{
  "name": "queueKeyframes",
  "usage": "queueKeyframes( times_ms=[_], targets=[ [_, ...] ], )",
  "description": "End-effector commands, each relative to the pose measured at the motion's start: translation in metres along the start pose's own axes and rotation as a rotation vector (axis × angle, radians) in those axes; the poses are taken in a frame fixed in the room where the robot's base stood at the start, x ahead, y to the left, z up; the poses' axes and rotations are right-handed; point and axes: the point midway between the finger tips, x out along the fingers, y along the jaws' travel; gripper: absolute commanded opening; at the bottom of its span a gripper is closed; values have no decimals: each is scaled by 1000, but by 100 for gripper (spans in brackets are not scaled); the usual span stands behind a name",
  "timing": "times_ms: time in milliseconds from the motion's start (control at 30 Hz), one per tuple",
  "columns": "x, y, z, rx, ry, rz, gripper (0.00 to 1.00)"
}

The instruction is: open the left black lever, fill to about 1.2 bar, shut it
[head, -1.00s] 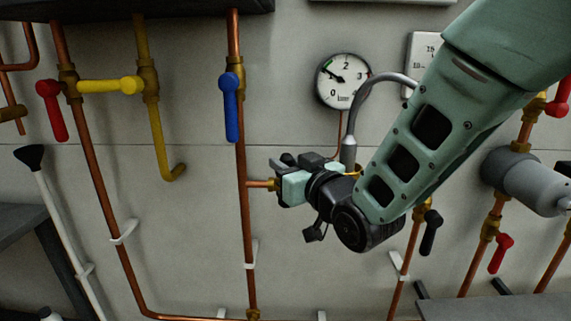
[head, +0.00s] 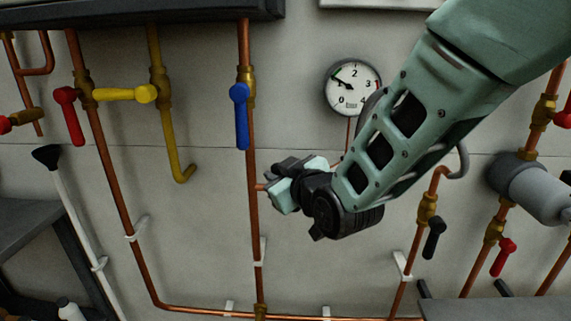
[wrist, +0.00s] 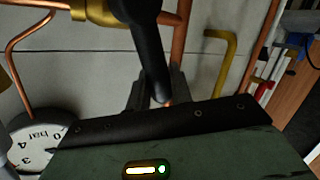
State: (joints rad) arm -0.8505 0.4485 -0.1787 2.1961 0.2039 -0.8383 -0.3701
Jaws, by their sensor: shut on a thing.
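The left black lever (wrist: 148,50) shows large in the wrist view, joined to a brass valve (wrist: 95,10). My gripper (wrist: 157,95) is shut on its lower end. In the head view my gripper (head: 280,172) is beside the copper pipe with the blue lever, and hides most of the black lever and valve. The round white gauge (head: 354,88) hangs above and right of my gripper, with its needle near 1 bar; the exact value is hard to read. The gauge also shows, turned over, in the wrist view (wrist: 35,145).
A blue lever (head: 239,115), a yellow lever (head: 125,94) and a red lever (head: 69,115) are on pipes to the left. Another black lever (head: 434,239), a red lever (head: 502,257) and a grey cylinder (head: 535,188) are to the right. Bare wall lies below my gripper.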

Motion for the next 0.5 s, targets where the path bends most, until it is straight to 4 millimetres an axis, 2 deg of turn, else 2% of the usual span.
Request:
queueKeyframes(
  times_ms=[500],
  targets=[
    [4, -6, 0, -78, -51, 1, 0]
  ],
)
